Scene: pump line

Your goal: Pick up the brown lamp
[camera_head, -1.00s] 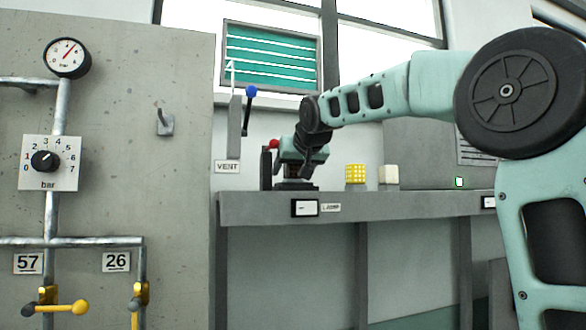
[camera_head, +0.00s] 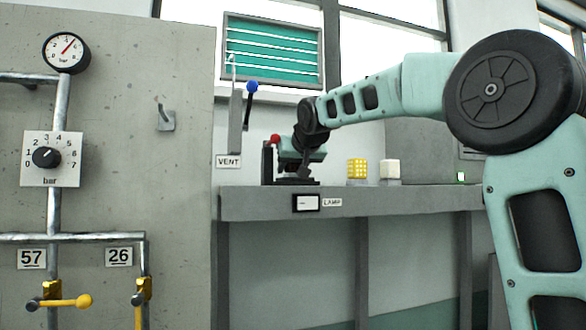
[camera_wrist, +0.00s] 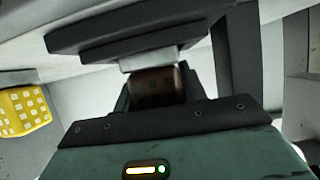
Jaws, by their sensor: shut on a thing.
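The brown lamp (camera_wrist: 152,84) shows in the wrist view as a small dark brown block with a faint grid of squares. It sits between the jaws of my gripper (camera_wrist: 150,97), which are shut on it. A pale grey piece and a dark flat stand adjoin it at the top of that view. In the head view my gripper (camera_head: 297,166) is low over a dark stand at the left end of the grey shelf. The lamp is hidden there behind the gripper. I cannot tell whether the lamp is clear of the stand.
The grey shelf (camera_head: 420,203) carries a yellow gridded block (camera_head: 357,169) and a whitish block (camera_head: 390,170) right of my gripper. A red knob (camera_head: 275,139) and a blue-tipped lever (camera_head: 251,87) are close on the left. A concrete panel with pipes and valves stands further left.

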